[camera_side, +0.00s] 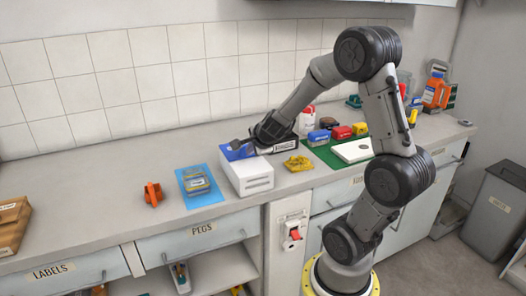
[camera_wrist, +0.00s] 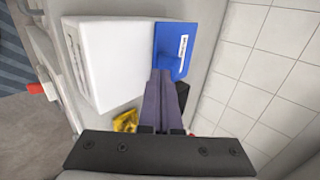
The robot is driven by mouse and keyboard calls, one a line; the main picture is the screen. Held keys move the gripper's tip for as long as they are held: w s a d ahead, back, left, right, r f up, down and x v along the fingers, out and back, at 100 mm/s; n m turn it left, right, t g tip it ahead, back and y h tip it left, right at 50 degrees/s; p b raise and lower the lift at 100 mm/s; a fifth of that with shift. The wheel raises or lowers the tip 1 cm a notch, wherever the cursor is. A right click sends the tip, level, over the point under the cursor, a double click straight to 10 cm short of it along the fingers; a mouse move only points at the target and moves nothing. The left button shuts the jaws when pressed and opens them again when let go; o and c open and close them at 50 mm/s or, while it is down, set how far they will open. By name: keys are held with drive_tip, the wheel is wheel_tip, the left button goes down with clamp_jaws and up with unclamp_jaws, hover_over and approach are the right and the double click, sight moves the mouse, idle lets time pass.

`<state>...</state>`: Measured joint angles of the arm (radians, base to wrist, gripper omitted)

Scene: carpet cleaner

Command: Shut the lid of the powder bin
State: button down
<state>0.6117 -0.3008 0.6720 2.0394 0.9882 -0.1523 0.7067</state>
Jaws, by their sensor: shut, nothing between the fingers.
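A white box (camera_side: 250,176) with lettering on its front stands on the counter; it appears to be the powder bin. It also shows in the wrist view (camera_wrist: 108,62). A blue panel (camera_side: 232,153) with a white label, apparently the lid, lies along the box's back edge; the wrist view shows it beside the white face (camera_wrist: 171,38). I cannot tell its exact tilt. My gripper (camera_side: 240,146) is shut and empty. In the wrist view its fingertips (camera_wrist: 162,72) are at the panel's near edge, close to the box; I cannot tell if they touch.
A yellow item (camera_side: 298,163) lies right of the box. A blue mat (camera_side: 215,197) with a container on it and an orange tool (camera_side: 153,194) are to the left. The tiled wall (camera_side: 205,80) is behind.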

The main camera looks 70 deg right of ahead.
drive_tip(key=shift+s+a+r, duration=0.2)
drive_tip(key=shift+s+a, duration=0.85)
drive_tip(key=v, duration=0.9)
drive_tip(key=shift+s+a+r, duration=0.1)
drive_tip(key=w+a+r+n+t+y, duration=0.25)
drive_tip(key=a+r+n+y, duration=0.2)
drive_tip(key=a+n, duration=0.45)
drive_tip(key=w+a+r+n+t+y, duration=0.2)
drive_tip(key=a+r+n+t+y, duration=0.15)
drive_tip(key=a+r+n, duration=0.4)
drive_tip(key=s+a+f+n+g+y, duration=0.2)
drive_tip(key=s+a+f+n+g, duration=0.1)
drive_tip(key=s+a+f+n, duration=0.45)
drive_tip(key=s+d+f+n+g+h, duration=0.3)
drive_tip(key=s+d+g, duration=0.1)
drive_tip(key=s+d, duration=0.1)
drive_tip(key=shift+s, duration=0.5)
drive_tip(key=shift+f, duration=0.1)
